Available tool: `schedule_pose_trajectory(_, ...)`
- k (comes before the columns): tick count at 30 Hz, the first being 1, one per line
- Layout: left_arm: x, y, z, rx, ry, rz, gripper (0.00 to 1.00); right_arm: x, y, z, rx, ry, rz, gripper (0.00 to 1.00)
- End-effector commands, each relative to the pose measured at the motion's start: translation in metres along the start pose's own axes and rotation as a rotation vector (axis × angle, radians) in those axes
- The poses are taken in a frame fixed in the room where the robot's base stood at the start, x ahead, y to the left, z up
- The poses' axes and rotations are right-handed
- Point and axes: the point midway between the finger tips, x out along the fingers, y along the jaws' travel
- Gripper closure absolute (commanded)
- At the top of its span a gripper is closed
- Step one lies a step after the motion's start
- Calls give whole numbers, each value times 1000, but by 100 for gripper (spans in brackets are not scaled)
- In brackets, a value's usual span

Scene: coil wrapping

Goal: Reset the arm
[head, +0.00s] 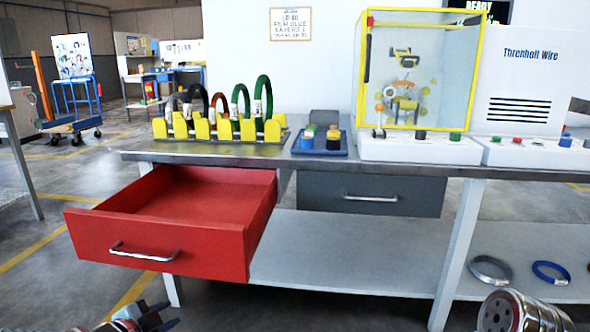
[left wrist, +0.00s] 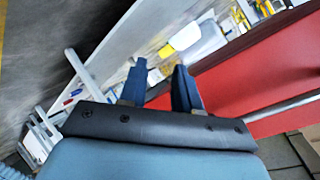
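My left gripper (head: 145,318) shows at the bottom edge of the head view, low in front of the open red drawer (head: 178,245). In the left wrist view its two dark blue fingers (left wrist: 159,75) stand apart with nothing between them. The red drawer front and its metal handle also show there (left wrist: 245,75), beside and beyond the fingers. In the head view a metal cylindrical part of my right arm shows at the bottom right; its fingers are out of view. The red drawer is pulled out and its visible inside is empty.
A yellow rack (head: 215,128) with several coils stands on the workbench (head: 270,150). A blue tray (head: 318,145) with small spools and a yellow-framed glass machine (head: 415,70) stand to its right. A grey drawer (head: 370,196) is shut. Coils (head: 490,268) lie on the lower shelf.

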Motion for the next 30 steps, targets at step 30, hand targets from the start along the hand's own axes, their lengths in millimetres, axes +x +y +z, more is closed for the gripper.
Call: schedule_pose_trajectory(30, 20, 383, 34, -1288, -902, 540, 68, -41, -23, 4, -11, -10, -9, 57)
